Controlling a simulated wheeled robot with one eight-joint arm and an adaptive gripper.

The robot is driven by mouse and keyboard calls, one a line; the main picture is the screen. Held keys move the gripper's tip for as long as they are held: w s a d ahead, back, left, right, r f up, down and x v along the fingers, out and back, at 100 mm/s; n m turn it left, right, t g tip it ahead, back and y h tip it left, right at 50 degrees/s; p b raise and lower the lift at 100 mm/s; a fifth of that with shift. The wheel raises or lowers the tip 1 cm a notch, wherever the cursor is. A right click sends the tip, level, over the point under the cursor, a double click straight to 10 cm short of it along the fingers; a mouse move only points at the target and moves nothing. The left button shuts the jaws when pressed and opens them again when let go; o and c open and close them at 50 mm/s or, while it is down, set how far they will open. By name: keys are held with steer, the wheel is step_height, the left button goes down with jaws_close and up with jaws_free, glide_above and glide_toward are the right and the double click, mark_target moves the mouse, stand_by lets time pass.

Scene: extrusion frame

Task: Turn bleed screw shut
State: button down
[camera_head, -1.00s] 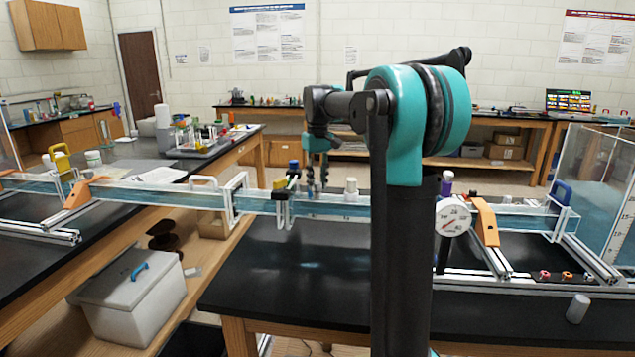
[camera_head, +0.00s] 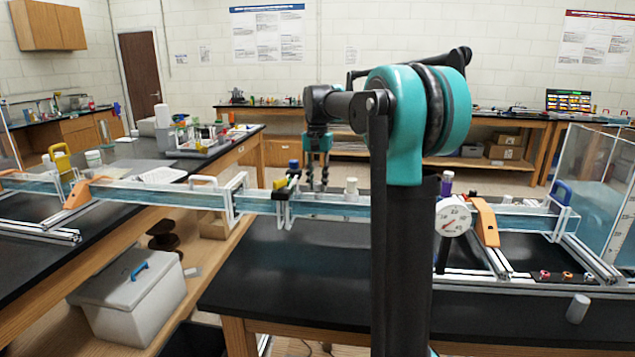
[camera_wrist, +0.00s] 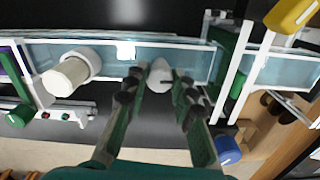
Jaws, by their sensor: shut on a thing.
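The bleed screw appears as a small pale grey-white knob (camera_wrist: 159,75) on the top edge of the clear water channel (camera_wrist: 192,62). My gripper (camera_wrist: 160,80) points down at the channel, with its dark fingertips on both sides of the knob, shut on it. In the head view my gripper (camera_head: 317,186) stands over the channel (camera_head: 335,205), left of a white stopper (camera_head: 351,187). The same kind of white stopper (camera_wrist: 70,75) shows larger at left in the wrist view.
A round dial gauge (camera_head: 453,219) and an orange bracket (camera_head: 486,222) are to the right. The black bench top (camera_head: 300,265) in front is mostly clear.

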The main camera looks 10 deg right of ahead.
mark_target(318, 183)
steer(key=shift+m, duration=0.5)
steer(key=c, duration=1.3)
jaws_free()
steer(key=shift+o, duration=0.2)
step_height(318, 183, up, 12)
steer(key=shift+s, duration=0.1)
